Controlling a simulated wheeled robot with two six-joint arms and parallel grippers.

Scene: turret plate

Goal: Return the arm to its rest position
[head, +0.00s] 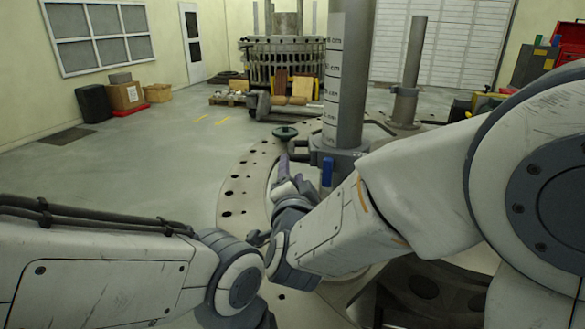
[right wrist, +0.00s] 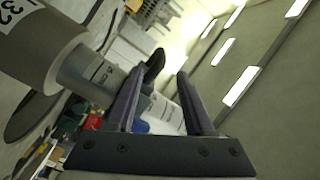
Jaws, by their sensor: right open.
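My right arm comes in from the right in the head view and reaches to the middle. Its gripper (head: 289,174) is beside the base of the tall marked column (head: 333,80), to its left. In the right wrist view the two fingers of this gripper (right wrist: 158,76) stand apart with nothing held between them. A dark rounded part and a white post show beyond the fingers. My left arm crosses the lower left of the head view; its gripper is not visible.
A blue handle (head: 327,171) is on the column's base, close to the right gripper. A green handwheel (head: 285,133) stands just behind. A second post (head: 410,75) is to the right. The curved plate with holes (head: 232,190) lies below. Open floor (head: 140,165) is at left.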

